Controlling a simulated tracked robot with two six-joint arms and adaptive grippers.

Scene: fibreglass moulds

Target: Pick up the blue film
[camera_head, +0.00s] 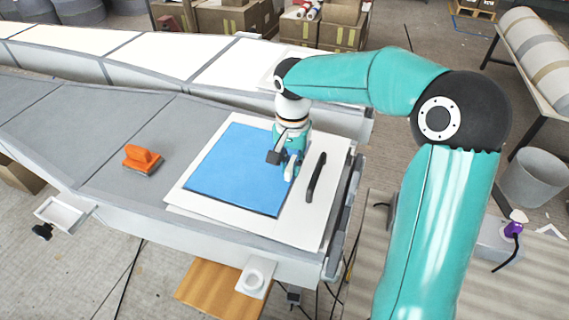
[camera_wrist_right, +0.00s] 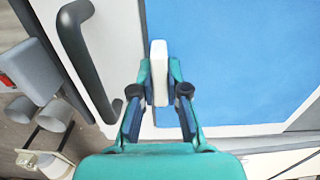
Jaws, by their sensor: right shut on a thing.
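The blue film (camera_head: 235,168) lies flat as a square on a white panel (camera_head: 318,212) on the grey mould. It also fills the upper right of the right wrist view (camera_wrist_right: 235,60). My right gripper (camera_head: 291,168) is over the film's right edge, pointing down. In the right wrist view its fingers (camera_wrist_right: 158,92) are shut on a small white block (camera_wrist_right: 158,66) at the film's edge. I cannot tell whether the block is fixed to the film. My left gripper is not in view.
A black handle (camera_head: 316,178) stands on the panel just right of my right gripper. An orange-handled tool (camera_head: 142,160) lies on the mould to the left. A grey bin (camera_head: 533,178) and a table with rolls (camera_head: 533,50) are at the right. Cardboard boxes (camera_head: 228,17) stand behind.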

